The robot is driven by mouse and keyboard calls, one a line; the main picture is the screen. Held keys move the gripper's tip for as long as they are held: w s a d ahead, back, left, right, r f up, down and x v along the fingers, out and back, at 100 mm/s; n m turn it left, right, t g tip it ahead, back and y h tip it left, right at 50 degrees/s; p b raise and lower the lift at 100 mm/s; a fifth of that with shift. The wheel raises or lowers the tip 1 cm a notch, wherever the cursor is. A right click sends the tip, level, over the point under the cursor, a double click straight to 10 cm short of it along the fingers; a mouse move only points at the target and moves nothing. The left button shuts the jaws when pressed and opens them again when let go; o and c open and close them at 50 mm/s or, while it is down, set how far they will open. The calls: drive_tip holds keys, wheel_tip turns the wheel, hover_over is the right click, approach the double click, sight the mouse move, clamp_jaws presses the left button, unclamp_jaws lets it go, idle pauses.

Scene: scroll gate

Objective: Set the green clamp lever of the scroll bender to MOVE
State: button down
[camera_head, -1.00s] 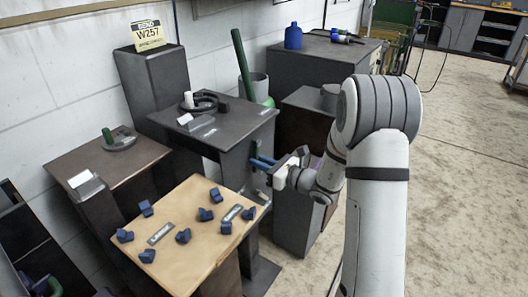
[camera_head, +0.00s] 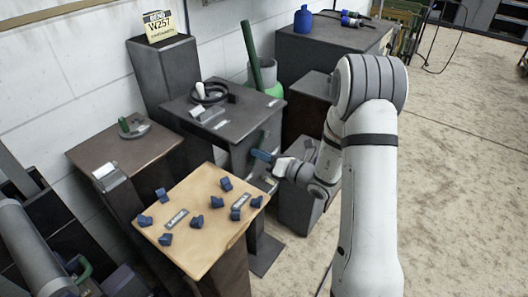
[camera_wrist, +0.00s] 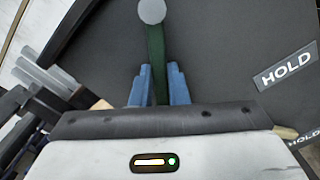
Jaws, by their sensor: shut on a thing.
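The green clamp lever (camera_wrist: 157,55) shows in the wrist view as a dark green bar with a round grey end at the top. My gripper (camera_wrist: 154,80) is shut on it, with one blue finger on each side. In the head view my gripper (camera_head: 260,155) is at the right side of the scroll bender (camera_head: 233,130), below its top. The lever is hard to make out there. No MOVE label is readable.
A wooden-topped table (camera_head: 208,258) with several blue blocks stands in front of the bender. A dark cabinet (camera_head: 310,105) stands behind my gripper. A brown-topped stand (camera_head: 120,150) is at the left. Open floor (camera_head: 450,170) lies to the right.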

drive_tip(key=shift+s, duration=0.1)
drive_tip(key=c, duration=1.4)
unclamp_jaws()
drive_tip(key=v, duration=0.7)
drive_tip(key=shift+s+d+p, duration=0.25)
drive_tip(key=shift+d+p, duration=0.05)
drive_tip(key=shift+p, duration=0.05)
drive_tip(key=s+a+r+n+g+h+p, duration=0.1)
drive_tip(key=s+a+r+n+g+p, duration=0.3)
drive_tip(key=s+r+n+g, duration=0.35)
drive_tip(key=s+a+r+n+g+h+p, duration=0.1)
drive_tip(key=s+a+r+n+g+p, duration=0.3)
drive_tip(key=s+r+n, duration=0.6)
drive_tip(key=s+d+r+n+t+h+p, duration=0.1)
drive_tip(key=s+d+r+n+h+p, duration=0.2)
drive_tip(key=n, duration=0.5)
drive_tip(key=s+d+r+n+t+h+p, duration=0.1)
drive_tip(key=s+d+r+n+h+p, duration=0.2)
drive_tip(key=d+r+n+h, duration=0.4)
drive_tip(key=d+h+p, duration=0.1)
drive_tip(key=d+h, duration=0.1)
drive_tip(key=d, duration=0.1)
drive_tip(key=shift+d+n+t+p, duration=0.2)
drive_tip(key=shift+n+t+p, duration=0.15)
drive_tip(key=shift+p, duration=0.05)
